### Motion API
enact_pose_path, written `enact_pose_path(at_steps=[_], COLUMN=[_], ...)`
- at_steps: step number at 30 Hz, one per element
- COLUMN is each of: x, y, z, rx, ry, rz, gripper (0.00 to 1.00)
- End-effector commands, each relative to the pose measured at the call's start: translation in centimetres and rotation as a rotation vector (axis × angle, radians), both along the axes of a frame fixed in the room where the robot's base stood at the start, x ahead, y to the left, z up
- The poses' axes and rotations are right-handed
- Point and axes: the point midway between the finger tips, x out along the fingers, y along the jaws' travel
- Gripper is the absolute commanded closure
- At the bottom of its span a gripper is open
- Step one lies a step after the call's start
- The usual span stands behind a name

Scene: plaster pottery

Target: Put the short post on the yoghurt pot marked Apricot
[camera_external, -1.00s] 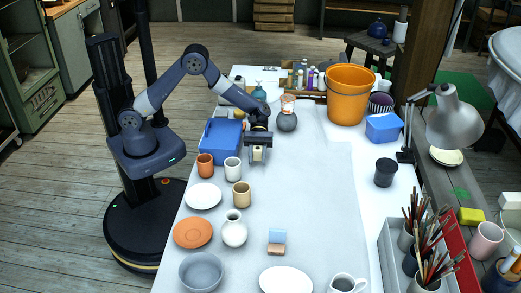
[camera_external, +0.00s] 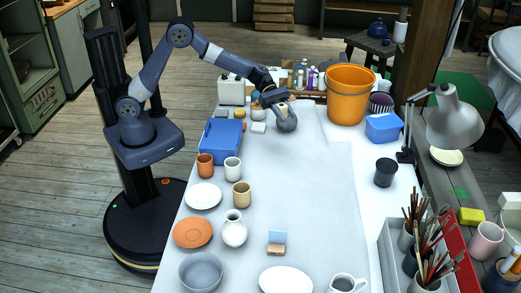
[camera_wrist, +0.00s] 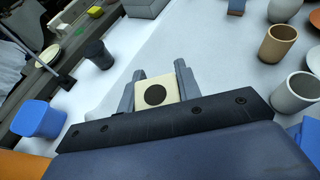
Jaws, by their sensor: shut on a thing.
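My gripper (camera_external: 281,104) is shut on the short post (camera_wrist: 155,94), a small cream block with a dark round spot on the face toward the wrist camera. In the external view the post (camera_external: 284,106) is held tilted, in front of or above a round grey vessel (camera_external: 288,122); I cannot tell whether they touch. A small pinkish thing (camera_external: 294,98) is mostly hidden behind my gripper, above the grey vessel. No label reading Apricot is legible in either view, so I cannot tell which vessel is that pot.
An orange bucket (camera_external: 350,95) and blue bin (camera_external: 382,128) stand right of my gripper. A blue box (camera_external: 221,135), terracotta cup (camera_external: 205,165), white cup (camera_external: 232,169) and tan cup (camera_external: 241,194) stand at the left. A black cup (camera_external: 385,172) stands right. The table's middle is clear.

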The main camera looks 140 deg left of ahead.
Motion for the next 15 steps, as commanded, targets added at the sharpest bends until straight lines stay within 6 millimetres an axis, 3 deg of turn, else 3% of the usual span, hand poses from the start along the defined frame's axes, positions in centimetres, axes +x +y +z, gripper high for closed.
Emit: enact_pose_path(at_steps=[1,5,9,15], x=[-0.5,-2.5,-5.7,-10.0], y=[1.9,6.6,11.1,14.9], z=[2.0,4.5,6.8,8.1], rx=[0.001,-0.001,-0.003,-0.002], ry=[-0.001,-0.001,0.000,0.001], rz=[0.088,0.325,0.577,0.828], gripper=[0.93,0.93,0.93,0.93])
